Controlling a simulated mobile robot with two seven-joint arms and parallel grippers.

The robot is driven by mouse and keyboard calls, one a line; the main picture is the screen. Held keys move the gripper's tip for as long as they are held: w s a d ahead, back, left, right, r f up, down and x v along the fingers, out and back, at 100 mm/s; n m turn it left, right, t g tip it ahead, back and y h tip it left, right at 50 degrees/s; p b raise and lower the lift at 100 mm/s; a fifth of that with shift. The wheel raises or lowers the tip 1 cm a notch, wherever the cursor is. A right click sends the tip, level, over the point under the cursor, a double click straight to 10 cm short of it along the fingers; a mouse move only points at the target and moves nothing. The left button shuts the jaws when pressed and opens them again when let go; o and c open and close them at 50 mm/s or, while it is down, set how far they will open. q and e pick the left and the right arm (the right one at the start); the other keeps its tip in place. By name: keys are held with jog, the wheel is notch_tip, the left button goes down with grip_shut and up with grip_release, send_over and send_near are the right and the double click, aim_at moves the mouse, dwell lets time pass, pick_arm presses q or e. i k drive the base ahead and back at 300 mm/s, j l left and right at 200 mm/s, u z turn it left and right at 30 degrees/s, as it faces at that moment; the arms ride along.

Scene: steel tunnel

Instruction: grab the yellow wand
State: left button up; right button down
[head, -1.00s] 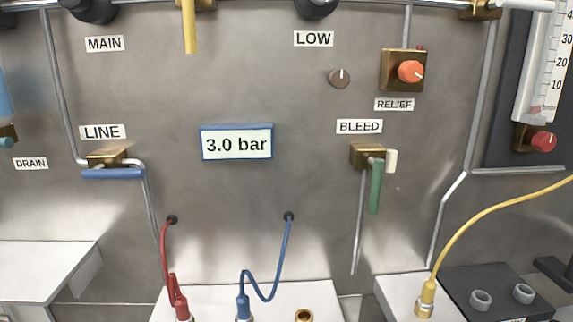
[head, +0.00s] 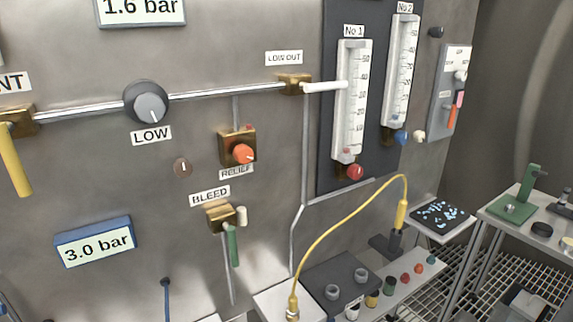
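The yellow wand (head: 401,214) stands upright at the right of the panel in the head view. Its lower end is dark and meets a dark bracket (head: 384,246); exactly how it sits there is too small to tell. A yellow hose (head: 345,218) arches from its top down to a brass fitting (head: 293,309) on a white block at the bottom. Neither of my grippers shows in the view.
Below the wand is a white shelf (head: 408,287) with several coloured caps, and a dark block with two grey rings (head: 345,278). A black tray with blue bits (head: 440,214) and a bench with a green press (head: 522,195) stand to the right.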

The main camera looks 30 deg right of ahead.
aim_at(402, 207)
jog(key=z, duration=1.65)
